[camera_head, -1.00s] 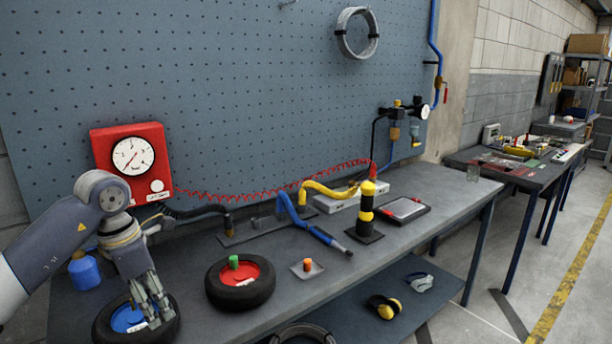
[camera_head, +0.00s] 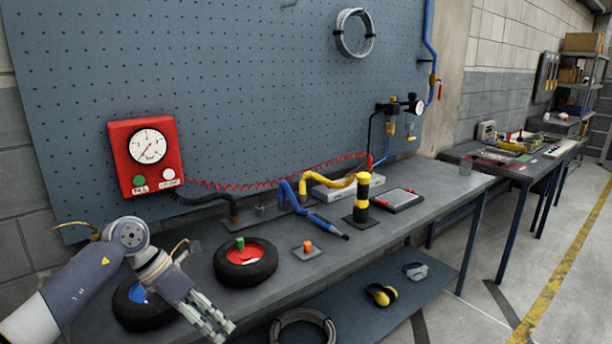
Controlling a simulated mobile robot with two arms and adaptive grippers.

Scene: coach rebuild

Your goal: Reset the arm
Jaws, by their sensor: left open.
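My left arm comes in from the lower left. Its gripper (camera_head: 211,322) hangs open and empty at the front edge of the workbench, to the right of the wheel with the blue hub (camera_head: 137,292). My forearm and wrist cover part of that wheel. The wheel with the red hub (camera_head: 262,254) lies flat to the right and behind the gripper, apart from it, with a green cap (camera_head: 240,243) on it. My right gripper is not in view.
A red gauge box (camera_head: 120,152) hangs on the pegboard. An orange-capped piece (camera_head: 307,246), hoses, a black and yellow post (camera_head: 361,200) and a tablet-like tray (camera_head: 398,198) stand on the bench (camera_head: 340,262). A lower shelf holds yellow earmuffs (camera_head: 381,294).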

